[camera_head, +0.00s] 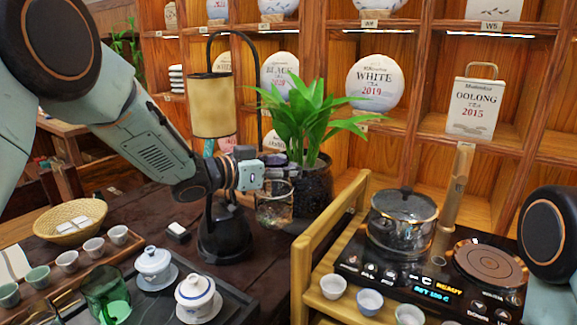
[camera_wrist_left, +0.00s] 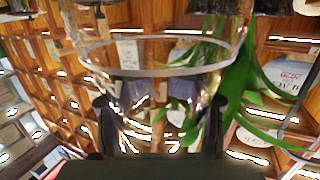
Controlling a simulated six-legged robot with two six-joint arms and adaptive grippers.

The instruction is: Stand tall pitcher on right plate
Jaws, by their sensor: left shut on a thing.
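A clear glass pitcher (camera_head: 272,212) is at my left gripper (camera_head: 282,174), in front of the plant. In the left wrist view the glass (camera_wrist_left: 160,72) sits between the two fingers (camera_wrist_left: 160,118), which are shut on it; its round rim shows. I cannot tell whether its base touches the table. The right plate (camera_head: 490,263) is a round dark disc on the black double cooker (camera_head: 412,277); its top is bare. The left plate is hidden under a lidded glass pot (camera_head: 402,220). My right gripper is out of view.
A potted plant (camera_head: 313,185) and a black lamp base (camera_head: 224,235) stand close to the pitcher. A wooden stand rail (camera_head: 301,275) lies between pitcher and cooker. A bamboo tube (camera_head: 457,185) rises behind the plates. White cups (camera_head: 333,287) stand before the cooker.

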